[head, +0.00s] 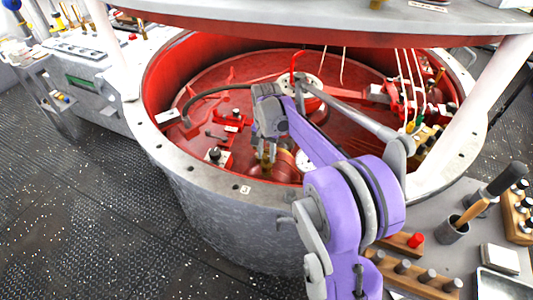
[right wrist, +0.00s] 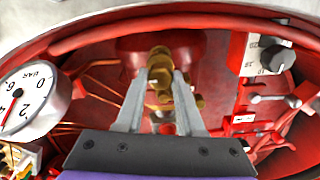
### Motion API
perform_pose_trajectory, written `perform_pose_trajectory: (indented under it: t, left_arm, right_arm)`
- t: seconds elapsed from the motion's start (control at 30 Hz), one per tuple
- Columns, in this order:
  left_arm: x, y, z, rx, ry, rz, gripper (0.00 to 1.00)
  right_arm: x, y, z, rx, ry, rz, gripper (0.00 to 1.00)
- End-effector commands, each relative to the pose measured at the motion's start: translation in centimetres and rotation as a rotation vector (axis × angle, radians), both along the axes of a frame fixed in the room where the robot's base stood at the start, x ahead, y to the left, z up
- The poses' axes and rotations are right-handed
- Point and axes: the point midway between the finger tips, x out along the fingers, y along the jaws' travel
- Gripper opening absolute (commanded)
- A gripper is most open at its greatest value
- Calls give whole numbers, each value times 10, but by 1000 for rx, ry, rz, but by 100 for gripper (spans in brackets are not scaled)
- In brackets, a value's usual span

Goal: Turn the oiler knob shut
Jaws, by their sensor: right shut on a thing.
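The oiler knob (right wrist: 160,62) is a small brass piece in the right wrist view, in front of a dark red fitting. More brass shows just below it, between my fingers. My right gripper (right wrist: 158,78) has its two grey fingers on either side of the brass and is shut on it. In the head view my right gripper (head: 268,150) reaches down inside the near wall of the round red tub, at a brass part (head: 267,165). The fingers hide part of the knob, and I cannot tell its turn angle. My left gripper is not in view.
The tub's grey rim (head: 205,175) curves close around my right arm. A pressure gauge (right wrist: 25,100) stands left in the wrist view, and a black dial on a white box (right wrist: 272,58) stands right. Red levers (head: 235,122) and pipes fill the tub. A tool tray (head: 500,285) lies right.

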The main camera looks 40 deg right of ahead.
Motion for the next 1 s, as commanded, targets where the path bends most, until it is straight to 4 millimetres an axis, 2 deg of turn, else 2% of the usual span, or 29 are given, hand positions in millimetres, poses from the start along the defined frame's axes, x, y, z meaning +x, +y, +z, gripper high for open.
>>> perform_pose_trajectory:
  t: [0.13,0.17,0.3,0.67,0.77,1.0]
  left_arm:
    - [0,0,0,0,0,0,50]
    - [0,0,0,0,0,0,50]
    - [0,0,0,0,0,0,50]
    - [0,0,0,0,0,0,50]
    - [0,0,1,0,-1,0,50]
    - [1,0,6,0,-2,0,50]
  right_arm:
    - [0,0,0,0,0,-1,0]
    - [0,0,0,0,0,-1,40]
    - [0,0,0,0,0,0,66]
    - [0,0,3,0,0,0,67]
    - [0,0,14,0,0,0,67]
    - [0,0,62,0,0,-1,67]
